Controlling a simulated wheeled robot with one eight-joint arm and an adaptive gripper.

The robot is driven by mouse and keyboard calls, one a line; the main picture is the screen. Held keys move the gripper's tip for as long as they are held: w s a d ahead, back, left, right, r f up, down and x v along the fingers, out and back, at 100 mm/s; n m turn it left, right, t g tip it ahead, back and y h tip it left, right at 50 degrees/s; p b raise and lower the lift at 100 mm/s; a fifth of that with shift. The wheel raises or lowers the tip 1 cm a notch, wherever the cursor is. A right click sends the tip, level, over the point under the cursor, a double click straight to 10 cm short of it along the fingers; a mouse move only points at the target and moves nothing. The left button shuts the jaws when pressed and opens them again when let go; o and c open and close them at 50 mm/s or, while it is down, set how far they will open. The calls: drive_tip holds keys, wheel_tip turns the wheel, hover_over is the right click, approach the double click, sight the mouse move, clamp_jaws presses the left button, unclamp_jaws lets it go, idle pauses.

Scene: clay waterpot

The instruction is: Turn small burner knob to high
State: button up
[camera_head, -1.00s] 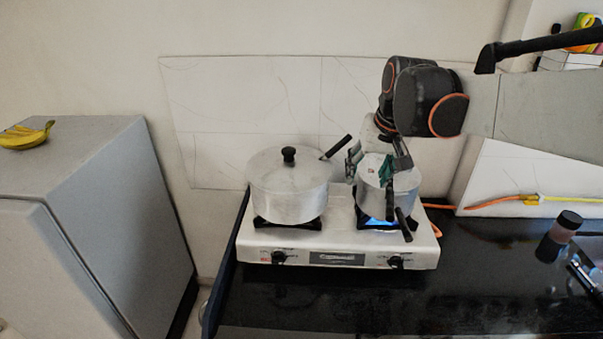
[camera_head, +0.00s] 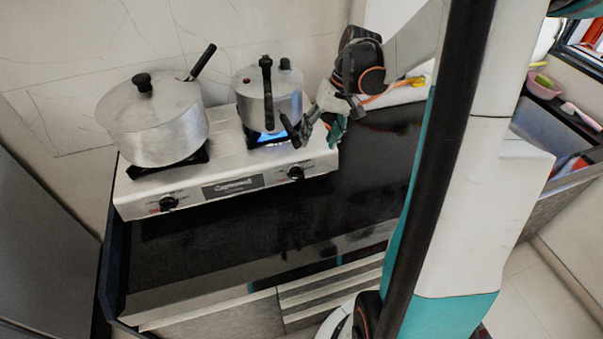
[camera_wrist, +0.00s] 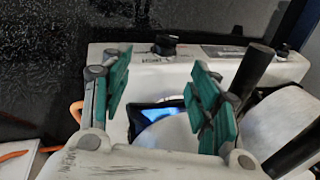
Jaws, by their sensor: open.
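The white two-burner stove (camera_head: 232,170) has a black knob at each end of its front panel. The right knob (camera_head: 296,173) is below the smaller pot (camera_head: 275,98), and a blue flame (camera_head: 268,138) burns under that pot. The left knob (camera_head: 168,203) is below the larger pot. A black knob (camera_wrist: 163,44) also shows in the wrist view, beyond my fingertips. My gripper (camera_head: 320,132) is open and empty at the right front side of the smaller pot, above and apart from the right knob. In the wrist view its teal fingers (camera_wrist: 160,75) are spread.
The larger lidded pot (camera_head: 155,122) stands on the left burner. The smaller pot's black handle (camera_head: 267,88) points forward, close to my gripper. The black counter (camera_head: 270,225) in front of the stove is clear. An orange hose (camera_head: 395,88) runs behind at right.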

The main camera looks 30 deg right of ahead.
sight(299, 176)
drive_tip(key=shift+n, duration=0.3)
drive_tip(key=b+x, duration=0.1)
drive_tip(key=x, duration=0.3)
drive_tip(key=a+b+x, duration=0.1)
drive_tip(key=b+x, duration=0.1)
drive_tip(key=x, duration=0.3)
drive_tip(key=b+x, duration=0.1)
drive_tip(key=x, duration=0.4)
drive_tip(key=shift+s+a+b, duration=0.2)
drive_tip(key=shift+s+b, duration=0.05)
drive_tip(key=shift+b, duration=0.1)
drive_tip(key=c, duration=1.1)
